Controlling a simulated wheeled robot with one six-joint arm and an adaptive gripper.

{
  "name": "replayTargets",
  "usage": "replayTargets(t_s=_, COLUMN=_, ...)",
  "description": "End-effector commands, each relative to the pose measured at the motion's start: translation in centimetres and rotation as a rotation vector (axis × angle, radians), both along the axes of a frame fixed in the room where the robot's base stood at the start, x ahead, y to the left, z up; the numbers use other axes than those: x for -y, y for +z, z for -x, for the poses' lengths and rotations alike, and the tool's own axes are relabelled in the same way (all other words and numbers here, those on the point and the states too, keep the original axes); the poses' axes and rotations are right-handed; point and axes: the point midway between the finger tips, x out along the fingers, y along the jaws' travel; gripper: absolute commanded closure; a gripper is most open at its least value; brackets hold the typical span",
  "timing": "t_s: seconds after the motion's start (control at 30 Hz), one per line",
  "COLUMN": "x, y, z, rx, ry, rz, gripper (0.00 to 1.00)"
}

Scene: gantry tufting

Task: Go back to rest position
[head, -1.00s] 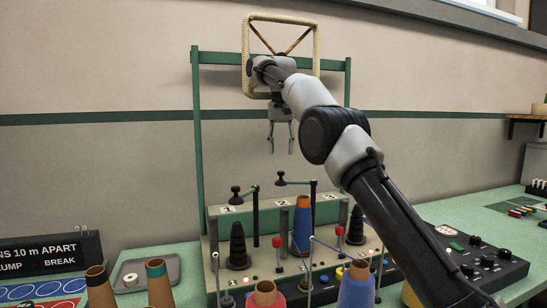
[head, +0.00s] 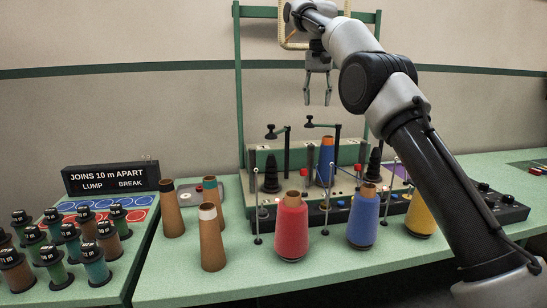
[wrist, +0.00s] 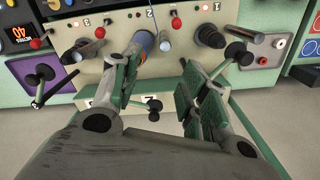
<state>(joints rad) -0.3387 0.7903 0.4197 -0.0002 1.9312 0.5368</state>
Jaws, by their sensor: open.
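My gripper (head: 318,100) hangs open and empty, fingers pointing down, above the green and beige machine in the head view. It hangs in front of the green gantry frame (head: 240,90), well clear of the cones. In the wrist view my gripper (wrist: 165,75) has its two fingers spread apart with nothing between them. Below it the machine's panel (wrist: 185,60) shows, with red-topped levers, dark knobs and part of a blue cone.
A blue cone (head: 326,165) stands on the machine. A red cone (head: 291,230), another blue cone (head: 363,220), a yellow cone (head: 419,215) and bare brown cones (head: 212,240) stand in front. Several dark-topped spools (head: 95,262) stand at left, by a sign (head: 110,177).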

Motion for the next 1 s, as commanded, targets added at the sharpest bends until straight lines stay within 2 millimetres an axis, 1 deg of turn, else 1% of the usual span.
replayTargets(t_s=0.1, x=0.0, y=0.0, z=-0.1, rx=0.003, ry=0.018, rz=-0.001, gripper=0.56)
replayTargets(t_s=0.2, x=-0.5, y=0.0, z=-1.3, rx=0.056, ry=0.064, rz=-0.017, gripper=0.56)
replayTargets(t_s=0.23, x=-0.6, y=-0.3, z=-1.6, rx=0.062, ry=0.076, rz=-0.019, gripper=0.56)
replayTargets(t_s=0.37, x=-0.9, y=-2.2, z=-2.5, rx=0.067, ry=0.118, rz=-0.019, gripper=0.56)
replayTargets(t_s=0.4, x=-1.0, y=-3.0, z=-2.8, rx=0.064, ry=0.129, rz=-0.019, gripper=0.56)
replayTargets(t_s=0.5, x=-1.1, y=-5.0, z=-3.1, rx=0.051, ry=0.158, rz=-0.013, gripper=0.56)
replayTargets(t_s=0.6, x=-1.1, y=-6.6, z=-3.0, rx=0.043, ry=0.19, rz=-0.011, gripper=0.56)
replayTargets(t_s=0.77, x=-0.3, y=-8.4, z=-1.9, rx=0.036, ry=0.241, rz=-0.008, gripper=0.56)
replayTargets(t_s=0.87, x=0.9, y=-9.0, z=-0.5, rx=0.037, ry=0.271, rz=-0.008, gripper=0.56)
replayTargets(t_s=0.97, x=2.9, y=-9.3, z=2.1, rx=0.045, ry=0.302, rz=-0.008, gripper=0.56)
replayTargets(t_s=1.0, x=3.9, y=-9.3, z=3.5, rx=0.053, ry=0.313, rz=-0.009, gripper=0.56)
